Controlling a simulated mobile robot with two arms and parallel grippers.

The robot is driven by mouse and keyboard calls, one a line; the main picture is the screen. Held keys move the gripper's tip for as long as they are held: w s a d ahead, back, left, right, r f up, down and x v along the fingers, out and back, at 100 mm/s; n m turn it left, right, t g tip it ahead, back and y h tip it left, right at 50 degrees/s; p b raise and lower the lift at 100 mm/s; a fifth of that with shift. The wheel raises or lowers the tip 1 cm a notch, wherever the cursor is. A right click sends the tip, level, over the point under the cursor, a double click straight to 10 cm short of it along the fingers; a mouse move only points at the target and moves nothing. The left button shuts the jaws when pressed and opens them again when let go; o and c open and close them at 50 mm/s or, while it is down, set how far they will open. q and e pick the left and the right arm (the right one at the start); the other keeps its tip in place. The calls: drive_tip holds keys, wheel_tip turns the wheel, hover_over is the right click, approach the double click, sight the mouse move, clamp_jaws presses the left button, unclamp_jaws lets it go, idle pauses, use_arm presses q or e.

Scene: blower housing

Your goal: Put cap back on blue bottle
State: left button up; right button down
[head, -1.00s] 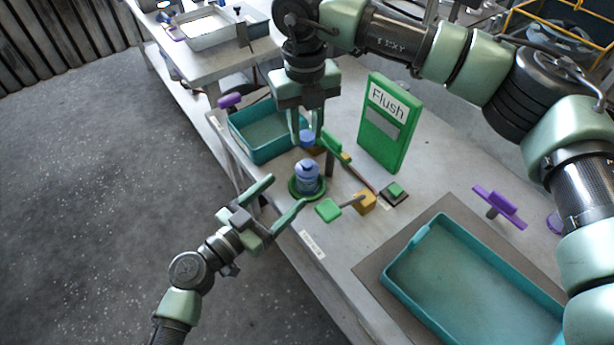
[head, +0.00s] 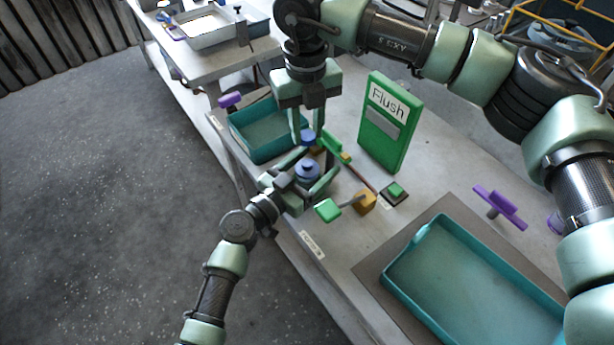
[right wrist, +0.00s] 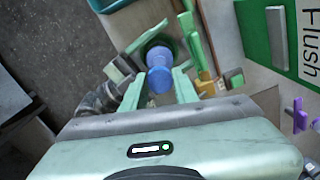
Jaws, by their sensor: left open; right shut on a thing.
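The blue bottle (head: 307,172) stands upright near the table's front edge; it also shows in the right wrist view (right wrist: 157,55). My left gripper (head: 318,166) is open, with its fingers on either side of the bottle; I cannot tell whether they touch it. My right gripper (head: 307,134) points down and is shut on the blue cap (head: 307,138), held above and behind the bottle in the head view. In the right wrist view the cap (right wrist: 160,80) sits between the fingertips, partly overlapping the bottle. The green round base under the bottle is mostly hidden.
A teal bin (head: 262,150) stands at the left, and a larger teal tray (head: 400,290) at the lower right. A green "Flush" board (head: 388,122) stands behind. A green-ended lever on an orange block (head: 365,202) and a green button (head: 396,189) are close by on the right.

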use_arm(q)
clamp_jaws()
use_arm(e)
hover_over(306, 162)
drive_tip(key=shift+f, duration=2.55)
drive_tip(key=shift+f, duration=0.85)
drive_tip(key=shift+f, duration=0.6)
